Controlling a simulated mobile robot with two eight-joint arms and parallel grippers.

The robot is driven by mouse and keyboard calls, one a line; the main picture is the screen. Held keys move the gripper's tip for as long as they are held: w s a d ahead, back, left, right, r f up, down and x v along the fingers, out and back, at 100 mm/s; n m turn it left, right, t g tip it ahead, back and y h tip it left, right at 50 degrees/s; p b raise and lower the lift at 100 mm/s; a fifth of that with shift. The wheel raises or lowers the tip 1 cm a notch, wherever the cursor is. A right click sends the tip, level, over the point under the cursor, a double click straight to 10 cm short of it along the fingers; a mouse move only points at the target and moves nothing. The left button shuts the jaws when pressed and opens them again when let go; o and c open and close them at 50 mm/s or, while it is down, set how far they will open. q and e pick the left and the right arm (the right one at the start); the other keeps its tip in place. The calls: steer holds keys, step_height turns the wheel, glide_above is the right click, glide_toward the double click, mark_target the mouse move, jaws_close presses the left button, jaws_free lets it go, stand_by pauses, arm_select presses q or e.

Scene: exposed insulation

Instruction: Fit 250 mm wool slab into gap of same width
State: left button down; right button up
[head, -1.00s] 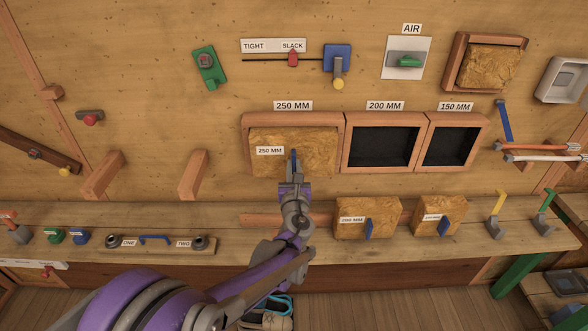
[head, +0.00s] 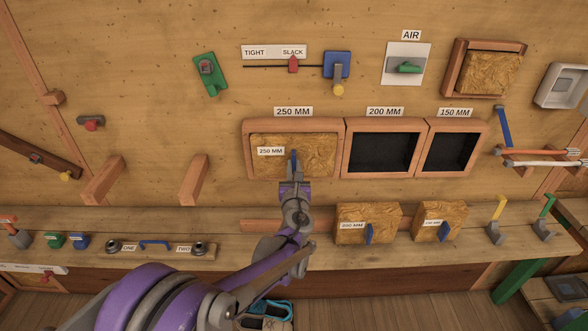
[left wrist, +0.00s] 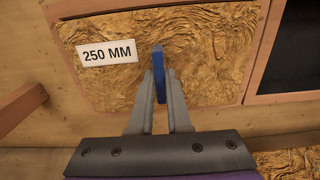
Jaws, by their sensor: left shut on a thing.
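The 250 mm wool slab (head: 318,158) is at the opening of the wooden frame (head: 252,127) labelled 250 MM, on the wall. The slab fills most of the frame's width; the frame's top shows above it. I cannot tell how deep it sits. My left gripper (head: 293,174) is shut on the slab's blue handle (head: 294,158). The left wrist view shows the slab (left wrist: 205,50) and the fingers (left wrist: 160,95) closed on the blue handle (left wrist: 158,72). My right gripper is not in view.
Empty dark gaps labelled 200 MM (head: 382,152) and 150 MM (head: 450,151) lie to the right. Two smaller slabs (head: 352,211) (head: 427,209) with blue handles stand on the shelf (head: 480,233) below. Wooden blocks (head: 193,180) stick out from the wall to the left.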

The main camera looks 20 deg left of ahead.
arm_select(q)
steer(key=shift+x, duration=0.95)
steer(key=c, duration=0.8)
jaws_free()
steer(key=shift+s, duration=0.1)
steer(key=b+v, duration=0.1)
steer(key=v, duration=0.9)
steer(key=shift+s, duration=0.35)
